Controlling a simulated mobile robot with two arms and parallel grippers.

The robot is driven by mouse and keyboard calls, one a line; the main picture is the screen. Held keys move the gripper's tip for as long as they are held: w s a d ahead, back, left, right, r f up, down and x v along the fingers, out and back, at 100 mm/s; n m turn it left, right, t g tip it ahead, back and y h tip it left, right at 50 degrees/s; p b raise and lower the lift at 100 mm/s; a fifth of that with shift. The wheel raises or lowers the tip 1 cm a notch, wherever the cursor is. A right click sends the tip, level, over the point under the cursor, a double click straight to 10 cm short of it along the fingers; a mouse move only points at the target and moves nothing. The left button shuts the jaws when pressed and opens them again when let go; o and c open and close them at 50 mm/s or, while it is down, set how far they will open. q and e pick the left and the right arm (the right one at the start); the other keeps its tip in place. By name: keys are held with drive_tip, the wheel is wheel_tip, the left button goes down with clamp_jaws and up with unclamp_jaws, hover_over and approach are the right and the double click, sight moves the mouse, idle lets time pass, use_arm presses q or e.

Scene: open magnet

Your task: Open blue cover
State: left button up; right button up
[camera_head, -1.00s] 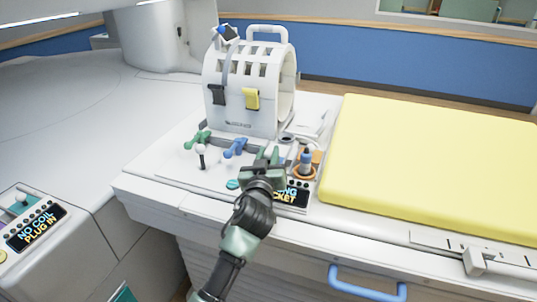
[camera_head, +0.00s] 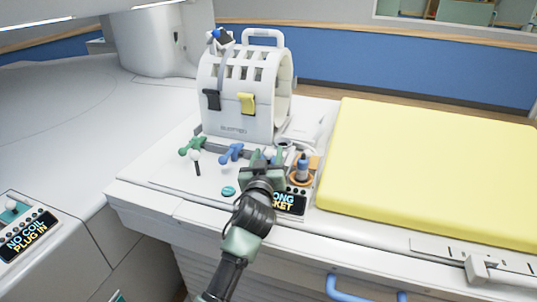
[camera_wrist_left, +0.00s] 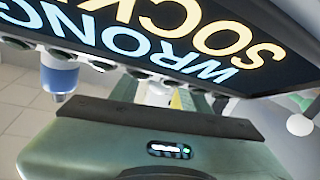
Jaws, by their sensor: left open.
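A blue lever-like piece (camera_head: 232,152), likely the blue cover, sits on the white panel in front of the white coil. A green piece (camera_head: 193,146) of similar shape is to its left. My left gripper (camera_head: 265,157) is open, low over the panel, just right of the blue piece and apart from it. No object shows held in it. The left wrist view shows the gripper body close to a display (camera_wrist_left: 165,40) reading "WRONG SOCKET"; the fingers are hard to make out there. My right gripper is not in view.
A blue-topped plug (camera_head: 303,168) stands in an orange ring right of my gripper. The white coil (camera_head: 240,95) stands behind. A white knob on a black stem (camera_head: 195,157) is at left. The yellow mattress (camera_head: 430,170) fills the right side.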

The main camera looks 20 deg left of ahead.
use_arm(q)
drive_tip(key=s, duration=0.4)
drive_tip(key=s+d, duration=0.1)
drive_tip(key=s, duration=0.2)
drive_tip(key=shift+d+f, duration=0.1)
